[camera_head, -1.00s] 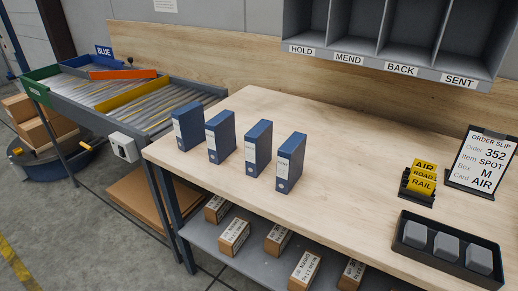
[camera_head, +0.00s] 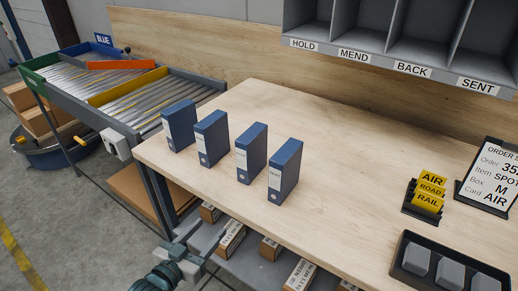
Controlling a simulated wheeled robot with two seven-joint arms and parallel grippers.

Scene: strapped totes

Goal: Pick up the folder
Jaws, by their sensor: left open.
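Several blue folders stand upright in a row on the wooden workbench (camera_head: 350,200). From left to right they are the leftmost folder (camera_head: 180,125), a second folder (camera_head: 212,138), a third folder (camera_head: 252,152) and the rightmost folder (camera_head: 285,170). Each has a pale label on its spine, too small to read. My left gripper (camera_head: 202,242) is open and empty at the bottom of the view, in front of the bench's front edge and apart from the folders. My right gripper is not in view.
A shelf marked HOLD, MEND, BACK and SENT (camera_head: 413,70) hangs at the back. Yellow cards (camera_head: 430,190), an order slip (camera_head: 490,178) and a black tray (camera_head: 405,275) occupy the right. A roller conveyor (camera_head: 125,85) stands left. Boxes (camera_head: 232,238) sit under the bench. The middle bench top is clear.

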